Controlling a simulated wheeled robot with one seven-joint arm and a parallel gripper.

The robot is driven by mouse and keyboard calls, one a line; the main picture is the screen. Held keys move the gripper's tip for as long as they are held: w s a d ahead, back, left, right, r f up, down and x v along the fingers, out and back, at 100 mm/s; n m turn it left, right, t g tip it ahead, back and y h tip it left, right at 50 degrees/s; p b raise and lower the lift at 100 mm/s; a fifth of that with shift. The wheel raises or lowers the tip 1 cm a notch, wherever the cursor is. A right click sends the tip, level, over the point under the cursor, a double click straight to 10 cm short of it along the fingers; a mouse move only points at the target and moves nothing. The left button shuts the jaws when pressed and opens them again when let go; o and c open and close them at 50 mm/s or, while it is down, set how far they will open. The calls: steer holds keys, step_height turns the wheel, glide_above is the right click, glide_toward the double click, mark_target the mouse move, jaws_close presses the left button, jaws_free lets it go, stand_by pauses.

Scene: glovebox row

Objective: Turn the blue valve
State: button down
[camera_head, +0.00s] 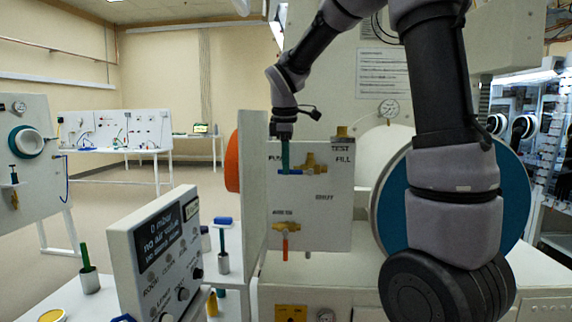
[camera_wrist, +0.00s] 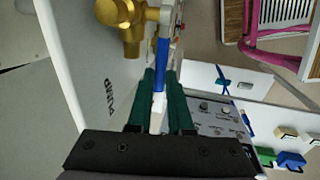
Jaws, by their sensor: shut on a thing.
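The blue valve handle (camera_head: 290,172) is a flat blue lever beside a brass valve body (camera_head: 310,164) on a white panel (camera_head: 338,222). In the wrist view the blue lever (camera_wrist: 162,62) runs out from the brass body (camera_wrist: 124,22) and passes between my green fingers. My gripper (camera_head: 284,166) is shut on the lever, coming down from above. In the wrist view my gripper (camera_wrist: 161,75) has one finger on each side of the lever. The lever looks about level in the head view. The word PUMP is on the panel close by.
An orange-handled valve (camera_head: 285,240) hangs lower on the same panel. A display box (camera_head: 160,255) stands at front left. A large blue-rimmed round port (camera_head: 513,195) is at the right, partly behind my arm. Open floor lies to the left.

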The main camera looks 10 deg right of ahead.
steer(key=shift+f, duration=0.1)
stand_by(0.3)
steer(key=h, duration=0.1)
steer(key=f+h, duration=0.1)
steer(key=shift+w+a+f+g+h, duration=0.1)
steer(key=shift+a+f+g+h, duration=0.15)
steer(key=shift+a+g+h, duration=0.05)
step_height(320, 180, down, 2)
steer(key=g+h, duration=0.1)
steer(key=h, duration=0.2)
steer(key=shift+f+n, duration=0.2)
steer(key=shift+n, duration=0.1)
steer(key=shift+s+d+f+n+g+h, duration=0.4)
steer(key=shift+d+f+n+h, duration=0.75)
steer(key=shift+h, duration=2)
steer(key=shift+s+d+f+n+g+h, duration=0.1)
steer(key=shift+s+d+f+g+h, duration=0.4)
steer(key=shift+d+h, duration=1.95)
steer(key=shift+s+d+f+n+g+h, duration=0.2)
steer(key=shift+s+d+f+n+h, duration=0.7)
steer(key=shift+h, duration=2.9)
steer(key=shift+w+a+f+m, duration=0.1)
steer(key=shift+w+f+m, duration=0.15)
steer(key=shift+w, duration=0.15)
